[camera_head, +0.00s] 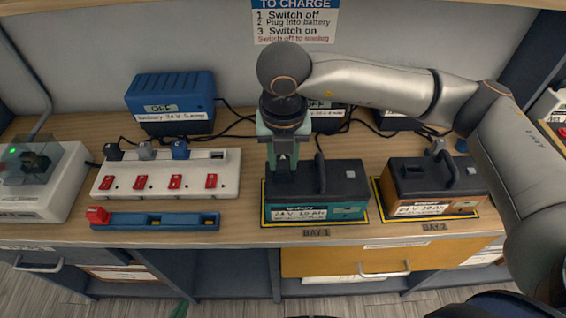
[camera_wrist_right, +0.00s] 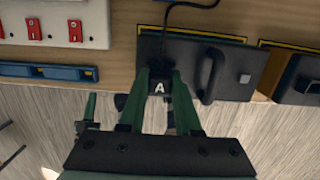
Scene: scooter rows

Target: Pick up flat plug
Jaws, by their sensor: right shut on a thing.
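My right gripper (camera_head: 285,172) points down at the left end of the teal BAY 1 battery (camera_head: 340,205). In the right wrist view, its green fingers (camera_wrist_right: 161,90) are shut on a black plug (camera_wrist_right: 158,87) marked with a white A. A black cable (camera_wrist_right: 170,20) runs from the plug's far side. The plug is at the battery's left end; I cannot tell if it touches the battery, and its underside is hidden. A small green part, probably my left gripper (camera_head: 180,308), shows at the head view's bottom edge; its jaw state is unclear.
A white power strip (camera_head: 226,182) with red switches and several plugs stands left. A blue charger (camera_head: 172,103) is behind it, and a blue bar (camera_head: 150,220) with a red end lies in front. The BAY 2 battery (camera_head: 432,186) is right. Cables cross the back of the bench.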

